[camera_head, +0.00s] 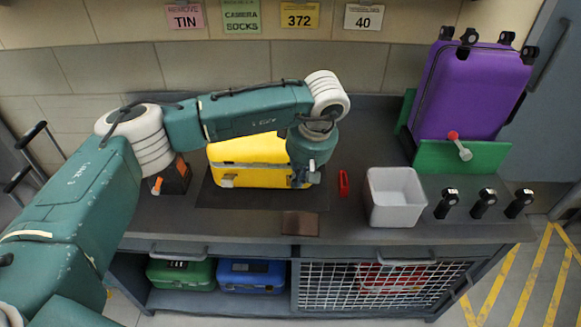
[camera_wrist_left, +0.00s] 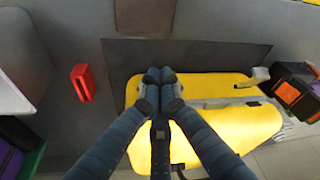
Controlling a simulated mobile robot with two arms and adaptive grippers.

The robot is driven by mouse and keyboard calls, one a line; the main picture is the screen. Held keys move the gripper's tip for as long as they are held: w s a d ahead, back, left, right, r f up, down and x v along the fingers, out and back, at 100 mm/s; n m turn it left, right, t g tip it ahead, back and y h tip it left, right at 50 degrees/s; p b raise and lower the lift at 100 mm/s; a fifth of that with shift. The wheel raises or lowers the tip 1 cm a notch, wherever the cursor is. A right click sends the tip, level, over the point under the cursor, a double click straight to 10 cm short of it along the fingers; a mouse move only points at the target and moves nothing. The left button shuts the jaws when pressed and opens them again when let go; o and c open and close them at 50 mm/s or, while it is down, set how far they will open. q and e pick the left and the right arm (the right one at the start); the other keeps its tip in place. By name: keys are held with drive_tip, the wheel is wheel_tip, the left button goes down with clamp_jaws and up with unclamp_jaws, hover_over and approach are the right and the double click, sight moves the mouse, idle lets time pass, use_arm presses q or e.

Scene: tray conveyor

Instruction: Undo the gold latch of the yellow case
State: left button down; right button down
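The yellow case (camera_head: 248,152) lies shut on a dark mat on the counter. A pale gold-looking latch (camera_head: 227,181) is at the front left of the case; it also shows in the left wrist view (camera_wrist_left: 259,76), at the right end of the case's front edge. My left gripper (camera_head: 302,182) is at the front right of the case. In the left wrist view its fingertips (camera_wrist_left: 160,74) are together over the case's front edge. Whatever lies under or between them is hidden. My right gripper is out of view.
A red object (camera_head: 343,182) and a white bin (camera_head: 397,200) stand right of the case. A dark box with an orange part (camera_head: 172,178) is left of it. A brown patch (camera_head: 300,223) lies in front. A purple suitcase (camera_head: 470,85) stands at the back right.

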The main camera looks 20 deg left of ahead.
use_arm(q)
drive_tip(key=v, duration=1.1)
drive_tip(key=shift+r, duration=0.3)
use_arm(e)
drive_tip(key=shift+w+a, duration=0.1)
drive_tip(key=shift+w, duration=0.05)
use_arm(q)
drive_tip(key=shift+s, duration=0.2)
drive_tip(key=shift+w, duration=0.1)
